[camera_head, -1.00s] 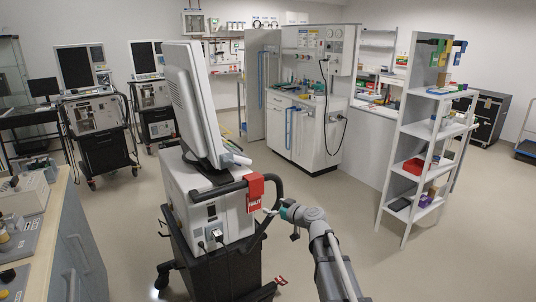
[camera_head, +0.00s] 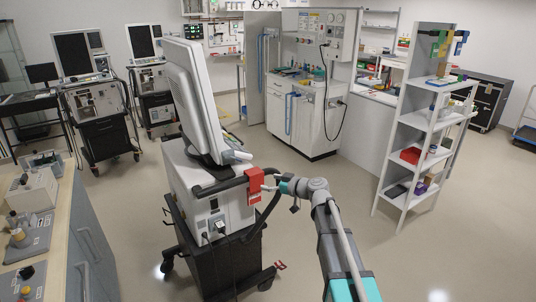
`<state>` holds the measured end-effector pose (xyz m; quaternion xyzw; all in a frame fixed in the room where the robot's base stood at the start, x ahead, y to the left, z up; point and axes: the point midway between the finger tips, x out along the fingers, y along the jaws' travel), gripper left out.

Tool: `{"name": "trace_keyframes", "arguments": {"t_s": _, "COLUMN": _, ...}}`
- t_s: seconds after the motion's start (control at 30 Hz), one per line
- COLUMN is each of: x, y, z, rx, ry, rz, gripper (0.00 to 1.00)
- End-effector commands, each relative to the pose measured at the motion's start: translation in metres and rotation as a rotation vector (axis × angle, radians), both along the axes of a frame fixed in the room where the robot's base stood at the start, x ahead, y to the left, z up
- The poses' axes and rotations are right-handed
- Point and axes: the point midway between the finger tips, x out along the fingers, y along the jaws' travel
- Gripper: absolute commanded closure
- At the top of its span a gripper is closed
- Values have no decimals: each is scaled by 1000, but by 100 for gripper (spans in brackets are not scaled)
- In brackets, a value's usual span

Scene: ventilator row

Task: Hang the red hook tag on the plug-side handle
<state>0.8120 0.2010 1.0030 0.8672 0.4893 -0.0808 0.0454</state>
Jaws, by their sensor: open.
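The red hook tag (camera_head: 254,188) hangs on the dark handle (camera_head: 213,188) along the side of the near ventilator (camera_head: 205,185). This is the side with the power plug (camera_head: 215,230) and its black cord. The tag is upright, with a white label on its lower part. My gripper (camera_head: 268,187) is open just right of the tag, with its tips close to the tag's right edge. I cannot tell whether they touch it. The far side of the tag and the handle part behind it are hidden.
A counter (camera_head: 68,225) with equipment stands at the left. A grey shelf rack (camera_head: 408,150) with small bins stands at the right. More ventilators (camera_head: 95,105) and a workstation (camera_head: 305,110) are at the back. The floor between the near ventilator and the rack is clear.

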Motion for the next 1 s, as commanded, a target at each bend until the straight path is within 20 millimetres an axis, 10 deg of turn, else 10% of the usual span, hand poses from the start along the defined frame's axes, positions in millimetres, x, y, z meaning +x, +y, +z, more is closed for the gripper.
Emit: {"name": "trace_keyframes", "arguments": {"t_s": 1.0, "x": -5, "y": 5, "z": 89, "rx": 24, "ry": -11, "rz": 228, "gripper": 0}}
